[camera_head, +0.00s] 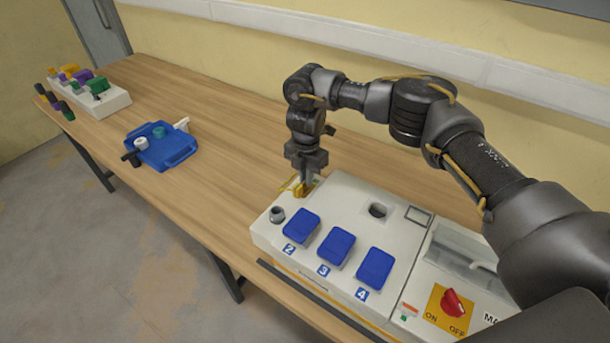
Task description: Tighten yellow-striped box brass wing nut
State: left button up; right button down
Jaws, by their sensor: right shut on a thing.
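The yellow-striped box (340,213) is a white socket box on the table, with a yellow stripe along its front lower edge. The brass wing nut (300,191) sits at the box's back left corner, partly hidden by my fingers. My right gripper (306,184) points down over that corner and is shut on the brass wing nut. My left gripper is not in view.
The box carries blue socket covers (336,246) numbered 2, 3 and 4, and a red ON/OFF switch (453,303). A blue tray (168,157) with small parts lies further left. A white box with coloured plugs (99,100) stands at the far left end. Bare table (220,140) lies between.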

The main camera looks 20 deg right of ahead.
jog(key=c, duration=1.8)
grip_release()
jog(key=shift+d, duration=0.1)
notch_tip(320, 180, up, 11)
jog(key=shift+f+b, duration=0.15)
jog(key=shift+b, duration=0.3)
